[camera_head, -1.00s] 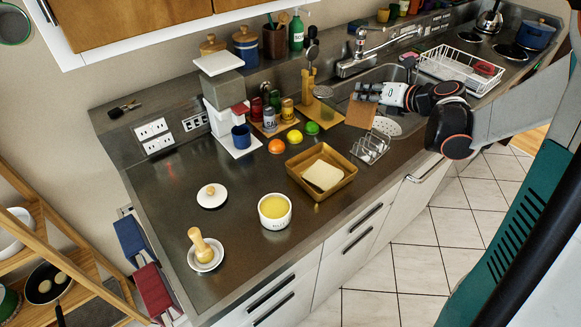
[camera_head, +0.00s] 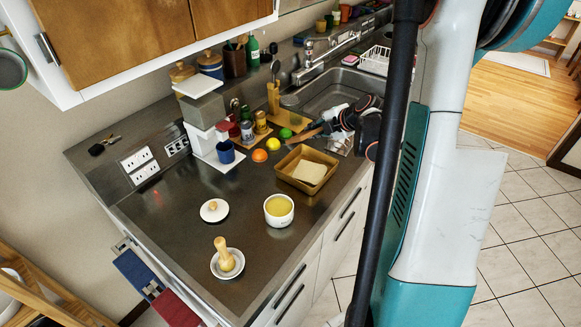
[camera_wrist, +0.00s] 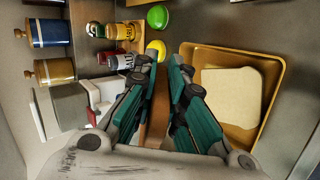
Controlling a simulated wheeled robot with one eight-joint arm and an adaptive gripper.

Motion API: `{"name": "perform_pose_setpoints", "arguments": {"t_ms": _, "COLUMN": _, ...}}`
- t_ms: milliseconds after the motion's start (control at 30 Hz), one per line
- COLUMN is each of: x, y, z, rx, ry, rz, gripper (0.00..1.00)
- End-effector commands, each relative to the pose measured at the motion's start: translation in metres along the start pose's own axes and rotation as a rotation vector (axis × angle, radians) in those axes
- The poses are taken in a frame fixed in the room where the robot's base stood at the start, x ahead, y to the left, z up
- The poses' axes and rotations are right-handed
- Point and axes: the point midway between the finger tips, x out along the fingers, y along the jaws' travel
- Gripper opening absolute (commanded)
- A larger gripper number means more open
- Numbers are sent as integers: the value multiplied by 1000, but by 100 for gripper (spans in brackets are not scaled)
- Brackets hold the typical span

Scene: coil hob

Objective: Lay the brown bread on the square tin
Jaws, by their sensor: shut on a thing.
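The brown bread (camera_wrist: 157,118) is a thin slice seen edge-on between the fingers of my gripper (camera_wrist: 163,72) in the wrist view. In the head view the bread (camera_head: 303,134) sticks out to the left of my gripper (camera_head: 324,126), held roughly flat above the counter. The square tin (camera_head: 293,182) is golden-brown with raised walls and stands below and to the left of the gripper. A pale bread slice (camera_head: 310,172) lies inside it. In the wrist view the tin (camera_wrist: 277,85) is to the right of the fingers, apart from the held bread.
An orange (camera_head: 260,155), a lemon (camera_head: 273,144) and a green lime (camera_head: 286,133) lie behind the tin. A wire rack (camera_head: 341,146) stands beneath my gripper. A bowl of yellow food (camera_head: 279,209) stands front-left of the tin. The counter's left part has free room.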

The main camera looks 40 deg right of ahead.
Motion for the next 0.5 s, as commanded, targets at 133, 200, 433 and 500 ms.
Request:
{"name": "perform_pose_setpoints", "arguments": {"t_ms": 133, "x": 3, "y": -6, "z": 2, "rx": 11, "ry": -4, "rz": 0, "gripper": 0}}
{"name": "perform_pose_setpoints", "arguments": {"t_ms": 200, "x": 6, "y": -9, "z": 1, "rx": 10, "ry": -4, "rz": 0, "gripper": 0}}
{"name": "perform_pose_setpoints", "arguments": {"t_ms": 433, "x": 23, "y": -28, "z": 1, "rx": 9, "ry": -3, "rz": 1, "gripper": 0}}
{"name": "perform_pose_setpoints", "arguments": {"t_ms": 500, "x": 29, "y": -36, "z": 1, "rx": 9, "ry": -3, "rz": 1, "gripper": 0}}
